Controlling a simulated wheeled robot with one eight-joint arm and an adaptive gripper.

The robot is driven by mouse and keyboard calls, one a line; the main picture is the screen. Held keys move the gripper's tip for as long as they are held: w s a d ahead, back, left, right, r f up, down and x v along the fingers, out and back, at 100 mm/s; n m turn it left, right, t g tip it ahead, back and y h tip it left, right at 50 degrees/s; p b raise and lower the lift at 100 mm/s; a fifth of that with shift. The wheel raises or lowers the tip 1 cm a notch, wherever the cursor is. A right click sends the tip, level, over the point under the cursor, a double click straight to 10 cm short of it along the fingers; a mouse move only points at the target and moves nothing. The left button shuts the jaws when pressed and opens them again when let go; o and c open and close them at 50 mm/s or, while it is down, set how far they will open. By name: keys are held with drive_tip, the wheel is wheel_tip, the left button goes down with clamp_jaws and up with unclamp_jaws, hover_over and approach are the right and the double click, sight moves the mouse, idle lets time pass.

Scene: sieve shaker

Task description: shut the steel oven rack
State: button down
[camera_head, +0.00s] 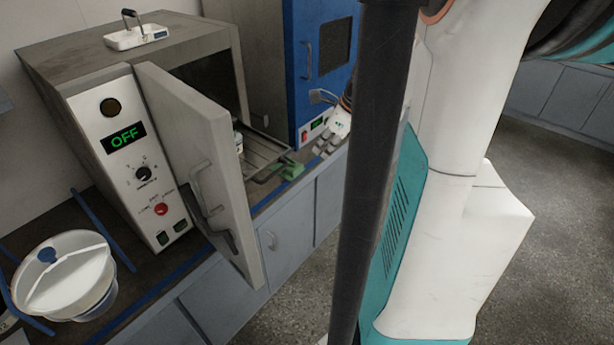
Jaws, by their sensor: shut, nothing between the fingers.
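The steel oven rack (267,154) sticks out of the grey oven (105,130), whose door (197,150) stands wide open and hides part of the rack. A green piece (290,170) is at the rack's front end; I cannot tell whether it is fixed to it. A small pale container (239,142) shows just behind the door edge, seemingly on the rack. My gripper (321,149) is just right of the rack's front, small in view, shut and empty. I cannot tell whether it touches the rack.
A blue cabinet (300,60) stands behind the rack and gripper. A white tray with a handle (136,36) sits on the oven top. A white bowl (66,275) is on the bench at lower left. My dark column and white arm block the middle and right.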

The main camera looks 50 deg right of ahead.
drive_tip(key=w+a+f+m+b, duration=0.1)
drive_tip(key=w+f+b, duration=0.1)
drive_tip(key=w+f, duration=0.5)
drive_tip(key=shift+a+f, duration=0.3)
drive_tip(key=shift+f, duration=0.6)
drive_tip(key=shift+w, duration=0.15)
drive_tip(key=w, duration=1)
drive_tip(key=w+a+b, duration=0.1)
drive_tip(key=w, duration=1)
drive_tip(key=w+a, duration=0.1)
drive_tip(key=w, duration=0.9)
drive_tip(key=shift+w+a, duration=0.25)
drive_tip(key=shift+r, duration=0.1)
